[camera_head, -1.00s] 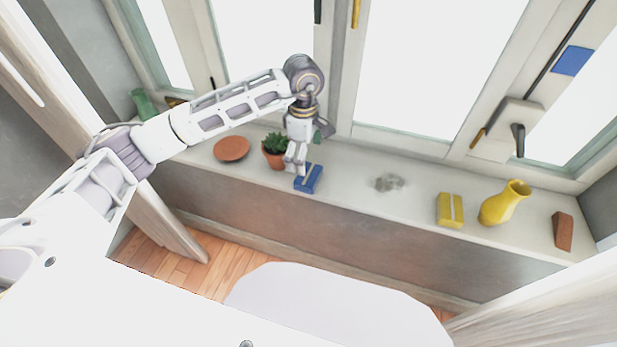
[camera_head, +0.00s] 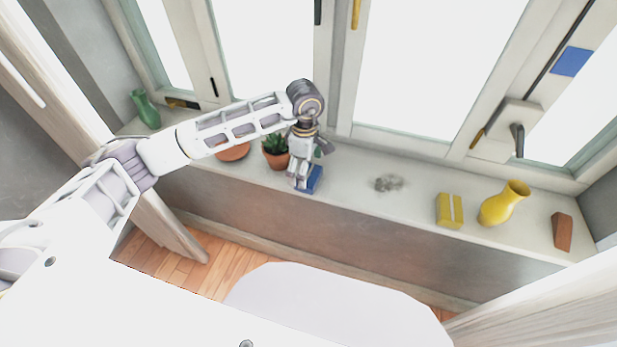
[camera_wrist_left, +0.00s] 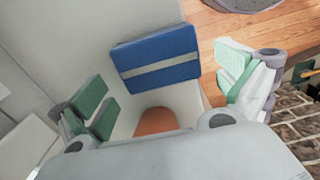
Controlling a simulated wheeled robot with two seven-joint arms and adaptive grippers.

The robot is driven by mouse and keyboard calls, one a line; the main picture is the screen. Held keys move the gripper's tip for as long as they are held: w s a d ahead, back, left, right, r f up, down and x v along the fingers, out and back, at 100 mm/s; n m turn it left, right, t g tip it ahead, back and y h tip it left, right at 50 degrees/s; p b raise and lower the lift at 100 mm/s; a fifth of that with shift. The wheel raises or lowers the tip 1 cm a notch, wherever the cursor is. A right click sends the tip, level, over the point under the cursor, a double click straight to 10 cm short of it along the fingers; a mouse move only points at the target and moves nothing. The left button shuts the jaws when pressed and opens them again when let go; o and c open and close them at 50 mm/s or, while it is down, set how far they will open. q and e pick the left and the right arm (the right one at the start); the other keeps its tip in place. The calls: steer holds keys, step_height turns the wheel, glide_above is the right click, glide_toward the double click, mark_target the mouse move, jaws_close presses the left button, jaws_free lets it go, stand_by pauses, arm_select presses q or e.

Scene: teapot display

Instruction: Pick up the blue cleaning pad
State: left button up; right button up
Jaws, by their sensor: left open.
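The blue cleaning pad (camera_head: 314,180) lies on the window sill, just right of the plant pot, and is partly hidden by my gripper in the head view. In the left wrist view the pad (camera_wrist_left: 157,60) shows whole, blue with a pale band across its middle. My left gripper (camera_head: 303,184) is low over the sill at the pad's left side. In the wrist view its green-padded fingers (camera_wrist_left: 165,88) are spread wide, with the pad ahead between them and nothing gripped. Whether a finger touches the pad I cannot tell. My right gripper is not in view.
A potted plant (camera_head: 276,152) stands close left of the gripper, with a terracotta saucer (camera_head: 233,153) and green vase (camera_head: 146,108) farther left. To the right are a grey smudge (camera_head: 388,183), a yellow pad (camera_head: 449,210), a yellow vase (camera_head: 504,203) and a brown block (camera_head: 562,231).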

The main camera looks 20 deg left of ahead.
arm_select(q)
steer(key=shift+f, duration=1.35)
steer(key=c, duration=0.9)
